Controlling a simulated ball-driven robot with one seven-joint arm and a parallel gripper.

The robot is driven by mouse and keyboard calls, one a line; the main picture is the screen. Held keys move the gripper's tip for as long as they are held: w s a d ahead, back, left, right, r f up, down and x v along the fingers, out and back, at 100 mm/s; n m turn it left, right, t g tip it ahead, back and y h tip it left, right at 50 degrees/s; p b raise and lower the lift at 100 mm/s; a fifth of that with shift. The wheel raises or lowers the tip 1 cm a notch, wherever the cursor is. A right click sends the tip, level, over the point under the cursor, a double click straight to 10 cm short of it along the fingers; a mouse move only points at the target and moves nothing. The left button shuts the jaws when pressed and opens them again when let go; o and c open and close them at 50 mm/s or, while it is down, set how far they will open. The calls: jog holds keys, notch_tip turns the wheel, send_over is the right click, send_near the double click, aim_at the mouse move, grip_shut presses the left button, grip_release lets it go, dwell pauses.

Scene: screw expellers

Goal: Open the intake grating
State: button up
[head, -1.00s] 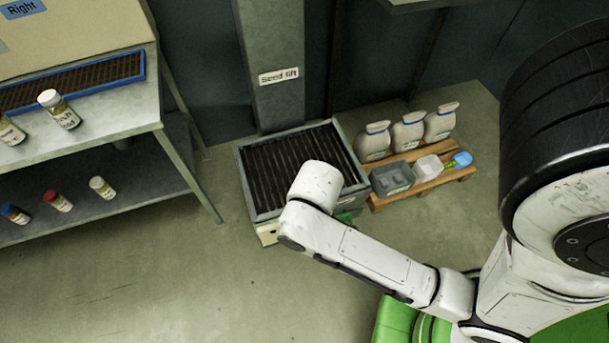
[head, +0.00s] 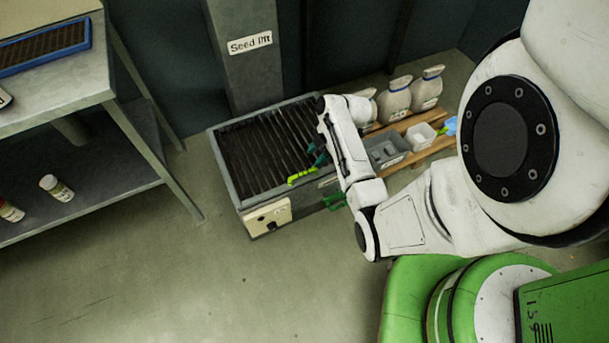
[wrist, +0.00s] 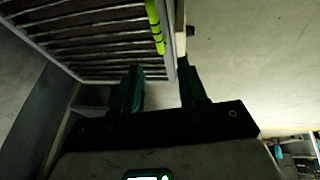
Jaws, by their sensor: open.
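The intake grating (head: 255,155) is a dark slatted panel lying flat in a grey box (head: 224,165) at the foot of the seed lift. A yellow-green handle (head: 301,176) sits at its front right edge. My gripper (head: 318,158) is beside the handle, near the box's right side, partly hidden by my arm. In the wrist view, the teal fingers (wrist: 162,80) are apart with nothing between them. The handle (wrist: 155,25) shows beyond the fingertips, along the edge of the grating (wrist: 90,35); it does not appear to touch them.
The Seed lift column (head: 245,75) rises behind the box. A cream control panel (head: 267,217) is on the box front. A pallet with a grey tub (head: 386,152), a white tub (head: 420,136) and white jugs (head: 395,98) stands right. A metal bench (head: 60,90) stands left. The front floor is clear.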

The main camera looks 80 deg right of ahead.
aim_at(302, 173)
jog(key=b+x, duration=0.1)
jog(key=x, duration=0.2)
jog(key=b+x, duration=0.1)
jog(key=x, duration=0.3)
jog(key=b+x, duration=0.1)
jog(key=x, duration=0.2)
jog(key=shift+s+d+f+b, duration=0.1)
jog(key=shift+d+f+b, duration=0.3)
jog(key=shift+f, duration=0.1)
jog(key=shift+c, duration=0.3)
grip_shut()
